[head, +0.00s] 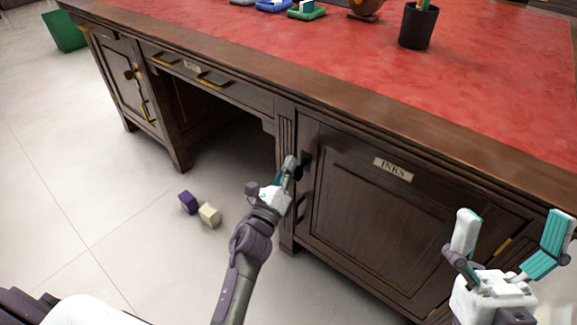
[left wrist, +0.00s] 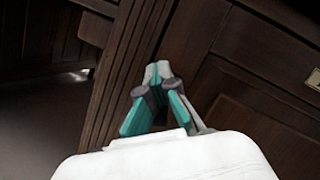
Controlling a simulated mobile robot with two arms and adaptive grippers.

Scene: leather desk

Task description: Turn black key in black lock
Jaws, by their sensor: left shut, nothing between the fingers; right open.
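The black lock (head: 304,159) is a dark plate on the left edge of the cabinet door labelled INKS. My left gripper (head: 290,162) is in front of it, fingers shut and empty, and covers part of it. In the left wrist view my left gripper (left wrist: 158,72) points at the dark wood by the fluted post, and its fingers hide what lies beyond. I cannot make out the black key clearly; a dark shape at the lock may be it. My right gripper (head: 512,240) is open and empty in front of the door's right side.
The INKS door (head: 370,205) looks closed, with a dark handle (head: 301,208) below the lock. A brass key-like piece (head: 132,73) is on the far left door. Purple (head: 188,202) and cream (head: 209,215) blocks lie on the floor. A black pen cup (head: 418,27) stands on the red desktop.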

